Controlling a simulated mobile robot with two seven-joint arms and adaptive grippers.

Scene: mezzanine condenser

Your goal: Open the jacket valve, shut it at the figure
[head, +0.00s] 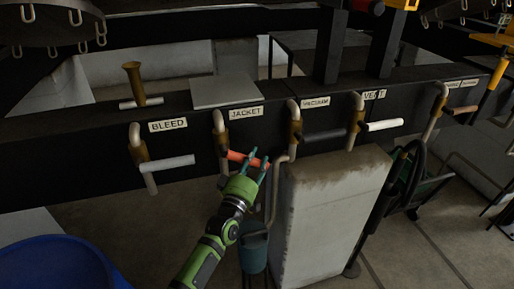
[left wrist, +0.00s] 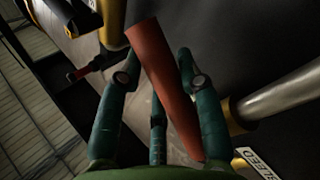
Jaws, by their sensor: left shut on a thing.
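The jacket valve (head: 222,140) is a brass body on a pale bent pipe, under the "JACKET" label (head: 246,112) on the dark beam. Its red lever (head: 236,156) sticks out to the right, tilted slightly down. My left gripper (head: 257,163), with a green body and teal fingers, is shut on the outer part of this lever. In the left wrist view the red lever (left wrist: 160,70) lies between the teal fingers (left wrist: 158,110). My right gripper is not in view. No readable gauge figure shows in either view.
Neighbouring valves are the bleed valve with a white lever (head: 167,163) at left, the vacuum valve with a dark lever (head: 325,135) and the vent valve with a white lever (head: 384,125) at right. A concrete block (head: 325,215) and a teal bucket (head: 253,250) stand below. A blue tub (head: 60,265) is at lower left.

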